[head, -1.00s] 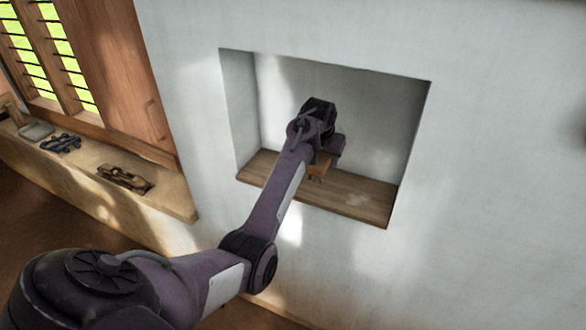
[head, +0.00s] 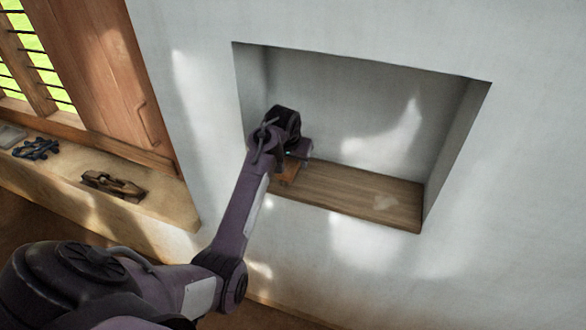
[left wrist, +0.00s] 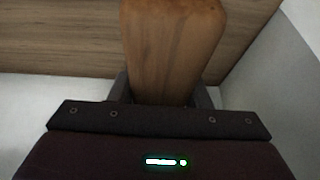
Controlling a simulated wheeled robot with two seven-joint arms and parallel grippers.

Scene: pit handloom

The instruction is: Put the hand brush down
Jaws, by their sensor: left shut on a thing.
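The hand brush shows as a brown wooden piece (left wrist: 172,45) in the left wrist view, held between my left gripper's fingers. In the head view a small part of the brush (head: 288,173) shows below my left gripper (head: 292,163). The gripper is shut on it, inside the wall niche near its left end. The niche's wooden shelf board (head: 355,191) lies under the brush; it also shows in the left wrist view (left wrist: 60,35). I cannot tell whether the brush touches the board. Its bristles are not clearly visible. My right gripper is not in view.
The niche's right side wall (head: 455,145) and back wall (head: 350,100) bound the shelf, whose right part is bare. At left, a window ledge (head: 160,205) holds a wooden tool (head: 112,186) and a dark blue item (head: 36,149).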

